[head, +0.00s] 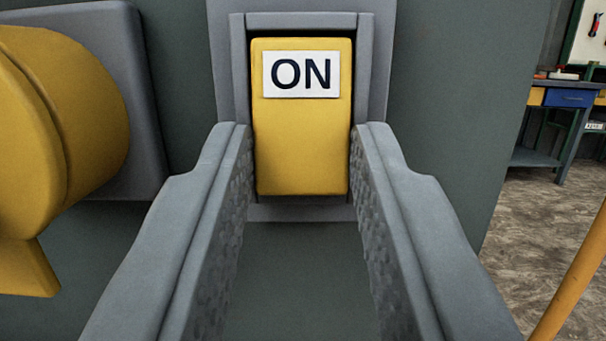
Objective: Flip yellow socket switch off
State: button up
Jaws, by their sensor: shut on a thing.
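The yellow rocker switch (300,145) sits upright in a grey frame (238,70) on a dark grey-green panel, straight ahead. A white label with the word "ON" (301,74) is on its upper part. My gripper (302,165) has one textured grey finger on each side of the switch's lower part and is shut on it. The inner sides of the fingers, where they meet the switch, are partly hidden.
A large yellow rotary knob (75,110) on a grey plate stands close to the left of my gripper. A yellow-orange pole (575,275) is at the lower right. Further back right is a workbench with a blue drawer (568,98).

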jog(key=shift+f+t, duration=0.1)
jog(key=shift+t, duration=0.2)
jog(key=o, duration=1)
jog(key=v, duration=1.7)
jog(key=shift+s, duration=0.2)
